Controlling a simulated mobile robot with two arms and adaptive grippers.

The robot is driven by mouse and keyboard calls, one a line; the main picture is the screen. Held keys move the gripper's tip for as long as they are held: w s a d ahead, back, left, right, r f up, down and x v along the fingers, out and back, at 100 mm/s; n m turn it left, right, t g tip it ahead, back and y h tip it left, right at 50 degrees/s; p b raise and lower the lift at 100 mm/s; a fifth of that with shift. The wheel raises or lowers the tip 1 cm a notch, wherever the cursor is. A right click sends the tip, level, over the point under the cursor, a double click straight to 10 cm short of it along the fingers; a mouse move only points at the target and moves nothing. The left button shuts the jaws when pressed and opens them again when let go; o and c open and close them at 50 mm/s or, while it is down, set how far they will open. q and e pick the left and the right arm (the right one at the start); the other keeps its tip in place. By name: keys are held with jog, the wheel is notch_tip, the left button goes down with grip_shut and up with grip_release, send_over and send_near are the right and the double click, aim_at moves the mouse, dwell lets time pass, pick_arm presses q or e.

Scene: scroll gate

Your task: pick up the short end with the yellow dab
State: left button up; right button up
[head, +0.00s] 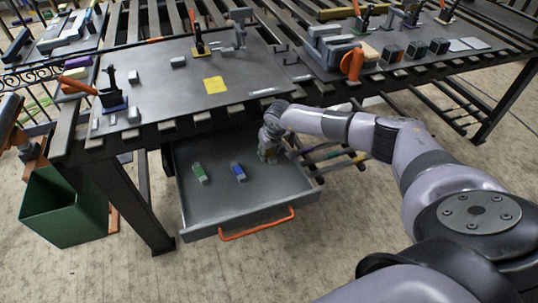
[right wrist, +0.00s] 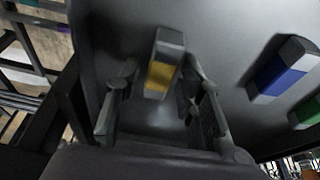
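The short end with the yellow dab (right wrist: 161,75) is a small grey block with a yellow band. It lies in the open drawer (head: 215,208), near its back right corner. My right gripper (right wrist: 158,92) is open around it, with one finger on each side and a visible gap at the left finger. In the head view my right gripper (head: 268,150) reaches down into the drawer and mostly hides the block. A green-dabbed end (head: 200,173) and a blue-dabbed end (head: 238,171) lie to the left in the drawer. My left gripper is not in view.
The slatted workbench (head: 150,85) stands above and behind the drawer, carrying clamps, small blocks and a yellow square (head: 215,85). The drawer has an orange handle (head: 257,224) in front. Coloured rods (head: 335,155) lie on a rack right of the drawer. A green bin (head: 62,205) stands at left.

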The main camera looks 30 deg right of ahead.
grip_shut()
jog(key=shift+r, duration=0.1)
dwell(0.6)
